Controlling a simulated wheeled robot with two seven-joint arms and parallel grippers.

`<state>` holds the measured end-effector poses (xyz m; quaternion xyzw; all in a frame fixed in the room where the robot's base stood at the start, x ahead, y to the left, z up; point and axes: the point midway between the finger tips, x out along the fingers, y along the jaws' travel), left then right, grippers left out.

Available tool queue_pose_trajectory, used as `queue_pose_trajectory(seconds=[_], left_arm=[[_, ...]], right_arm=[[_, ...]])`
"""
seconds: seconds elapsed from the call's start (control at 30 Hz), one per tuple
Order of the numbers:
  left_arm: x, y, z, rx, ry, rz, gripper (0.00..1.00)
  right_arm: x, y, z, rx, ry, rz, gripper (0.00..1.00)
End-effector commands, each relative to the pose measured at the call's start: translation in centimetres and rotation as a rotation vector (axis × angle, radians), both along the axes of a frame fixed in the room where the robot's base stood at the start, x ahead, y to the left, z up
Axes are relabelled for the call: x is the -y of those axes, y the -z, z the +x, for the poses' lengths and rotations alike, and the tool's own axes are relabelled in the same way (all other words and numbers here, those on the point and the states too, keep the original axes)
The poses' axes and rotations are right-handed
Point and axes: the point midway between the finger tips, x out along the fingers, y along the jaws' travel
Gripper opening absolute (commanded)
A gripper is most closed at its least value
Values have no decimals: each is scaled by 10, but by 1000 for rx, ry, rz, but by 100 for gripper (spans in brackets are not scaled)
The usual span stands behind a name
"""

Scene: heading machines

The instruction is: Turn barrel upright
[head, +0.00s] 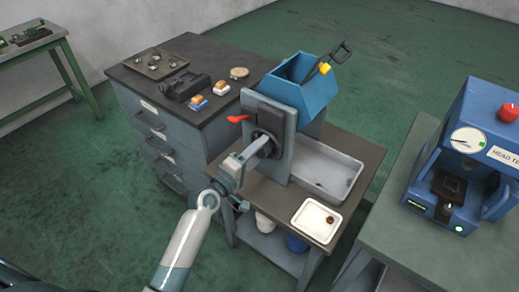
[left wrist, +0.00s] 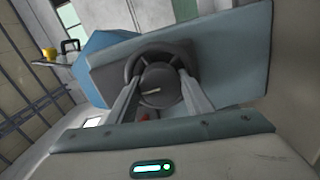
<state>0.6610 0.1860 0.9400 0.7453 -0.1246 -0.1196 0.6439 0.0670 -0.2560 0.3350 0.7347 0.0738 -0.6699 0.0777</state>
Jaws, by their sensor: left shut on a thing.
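The blue faceted barrel (head: 312,100) sits tilted on a grey stand on the brown bench, its open mouth showing. A black handle (head: 342,52) and a yellow part (head: 324,68) are at its mouth. A dark round handwheel (head: 266,143) is on the stand's near left face. My left gripper (head: 262,144) is at this handwheel. In the left wrist view, its two fingers reach to both sides of the handwheel hub (left wrist: 158,86), and the barrel (left wrist: 108,52) shows behind the stand's plate. The gripper is shut on the handwheel. My right gripper is not in view.
A red lever (head: 237,118) sticks out left of the handwheel. A grey metal tray (head: 352,180) lies below the barrel, and a white tray (head: 303,226) with a small brown piece lies nearer. A drawer cabinet (head: 150,125) stands left; a blue tester (head: 490,125) stands right.

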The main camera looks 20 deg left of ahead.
Motion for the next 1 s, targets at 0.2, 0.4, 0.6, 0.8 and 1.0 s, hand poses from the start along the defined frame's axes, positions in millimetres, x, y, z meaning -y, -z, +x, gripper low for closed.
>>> queue_pose_trajectory(seconds=[0.2,0.4,0.6,0.8,1.0], left_arm=[[0,1,0,-2,0,-2,65],[0,0,0,-1,0,-1,65],[-2,1,-4,-1,0,-1,65],[-8,2,-22,-2,1,0,65],[-20,3,-55,-3,0,1,65]], right_arm=[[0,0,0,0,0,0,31],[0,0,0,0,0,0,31],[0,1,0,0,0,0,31],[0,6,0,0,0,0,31],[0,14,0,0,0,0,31]])
